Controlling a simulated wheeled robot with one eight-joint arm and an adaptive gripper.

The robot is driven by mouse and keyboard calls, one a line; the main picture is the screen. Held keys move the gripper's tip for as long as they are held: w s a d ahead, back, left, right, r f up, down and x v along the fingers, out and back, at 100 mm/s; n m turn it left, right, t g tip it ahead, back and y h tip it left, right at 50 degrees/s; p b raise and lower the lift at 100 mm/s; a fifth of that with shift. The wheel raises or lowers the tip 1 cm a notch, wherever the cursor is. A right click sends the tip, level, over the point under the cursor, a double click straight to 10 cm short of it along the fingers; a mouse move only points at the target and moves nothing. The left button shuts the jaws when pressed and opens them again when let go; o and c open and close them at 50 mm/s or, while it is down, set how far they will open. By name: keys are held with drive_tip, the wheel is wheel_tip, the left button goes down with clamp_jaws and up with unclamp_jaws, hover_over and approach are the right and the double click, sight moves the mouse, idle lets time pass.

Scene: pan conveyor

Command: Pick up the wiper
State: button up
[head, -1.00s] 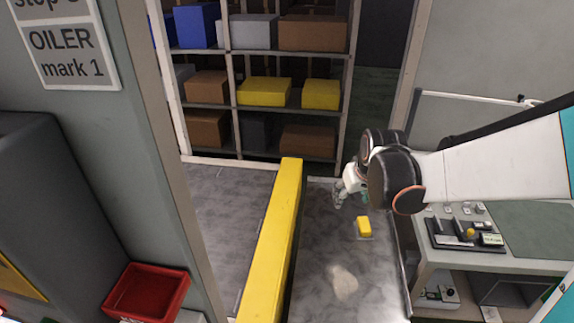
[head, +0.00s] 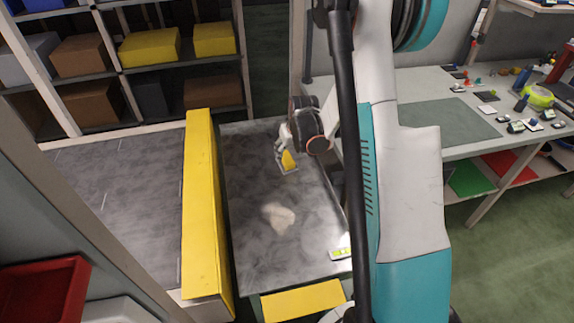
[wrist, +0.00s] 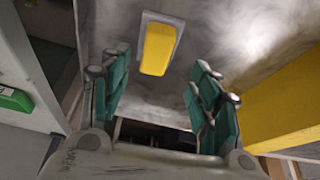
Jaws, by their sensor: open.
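The wiper (head: 289,161), a yellow block on a pale grey base, lies on the grey metal bed (head: 250,225). My gripper (head: 279,153) is close to it at its upper left and overlaps part of it in the head view. In the wrist view the wiper (wrist: 158,48) shows between the two green-padded fingers of my gripper (wrist: 157,75), toward their tips. The fingers are open and spread wider than the wiper, with no visible contact. The exact height above the bed is hard to tell.
A yellow guard beam (head: 203,205) runs along the bed's left side. A pale patch (head: 278,217) lies on the bed below the wiper. A workbench (head: 465,95) with small items stands at right, shelves (head: 160,85) with boxes at back left.

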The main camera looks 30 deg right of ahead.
sight(287, 158)
drive_tip(key=b+x, duration=0.1)
drive_tip(key=x, duration=0.1)
drive_tip(key=b+x, duration=0.1)
drive_tip(key=x, duration=0.2)
drive_tip(key=b+x, duration=0.1)
drive_tip(key=x, duration=0.1)
drive_tip(key=shift+w+d+f, duration=0.15)
drive_tip(key=shift+d+f, duration=0.05)
drive_tip(key=shift+d, duration=0.05)
drive_tip(key=shift+r, duration=0.1)
drive_tip(key=c, duration=1.2)
